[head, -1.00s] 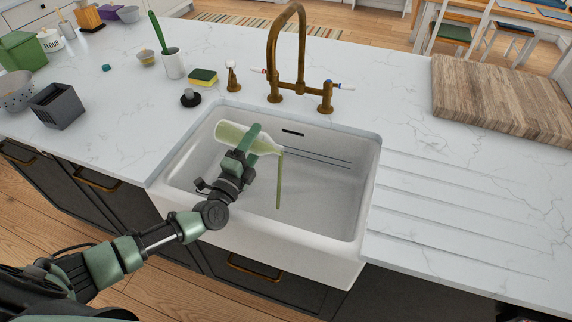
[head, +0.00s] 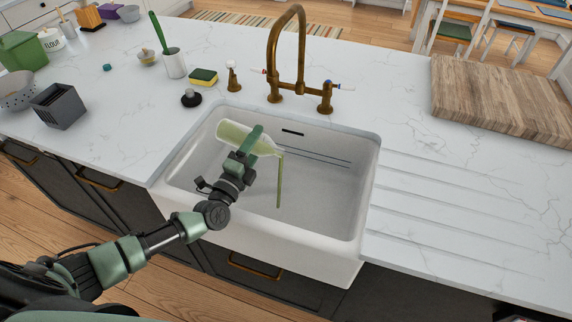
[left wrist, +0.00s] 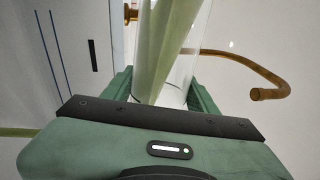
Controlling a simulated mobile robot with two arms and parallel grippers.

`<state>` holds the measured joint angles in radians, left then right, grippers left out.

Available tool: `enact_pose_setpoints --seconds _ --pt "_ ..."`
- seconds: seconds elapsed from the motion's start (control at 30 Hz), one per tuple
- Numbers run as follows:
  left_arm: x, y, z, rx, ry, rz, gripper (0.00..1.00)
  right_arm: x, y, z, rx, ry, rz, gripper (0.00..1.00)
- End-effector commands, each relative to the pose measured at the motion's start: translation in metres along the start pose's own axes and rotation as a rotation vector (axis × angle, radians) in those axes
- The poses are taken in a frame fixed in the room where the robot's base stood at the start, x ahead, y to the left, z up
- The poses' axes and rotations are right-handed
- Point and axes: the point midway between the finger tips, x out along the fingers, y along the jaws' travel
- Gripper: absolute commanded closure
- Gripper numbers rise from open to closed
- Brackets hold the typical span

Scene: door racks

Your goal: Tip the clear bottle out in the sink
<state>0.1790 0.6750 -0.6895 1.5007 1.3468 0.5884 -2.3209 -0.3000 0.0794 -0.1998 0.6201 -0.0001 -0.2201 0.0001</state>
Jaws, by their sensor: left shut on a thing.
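The clear bottle (head: 234,134) lies nearly on its side above the sink (head: 320,200), its neck to the right and tilted slightly down. Green liquid is inside it, and a green stream (head: 279,182) runs from its mouth down into the sink. My left gripper (head: 248,146) is shut around the bottle's body. In the left wrist view the bottle (left wrist: 178,60) stands between the two green fingers (left wrist: 160,92), with green liquid along one side of it. My right gripper is in neither view.
A brass faucet (head: 289,60) stands behind the sink. A sponge (head: 203,77), a soap pump (head: 232,76) and a black plug (head: 191,98) are on the counter at its back left. A wooden board (head: 505,98) lies at the right.

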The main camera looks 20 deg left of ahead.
Motion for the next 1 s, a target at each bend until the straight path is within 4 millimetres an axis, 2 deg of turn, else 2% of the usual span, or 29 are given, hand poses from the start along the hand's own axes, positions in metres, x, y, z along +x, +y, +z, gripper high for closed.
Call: enact_pose_setpoints --seconds 1.0 --pt "0.001 -0.006 -0.002 0.107 0.017 0.0 0.96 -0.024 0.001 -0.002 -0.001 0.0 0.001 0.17"
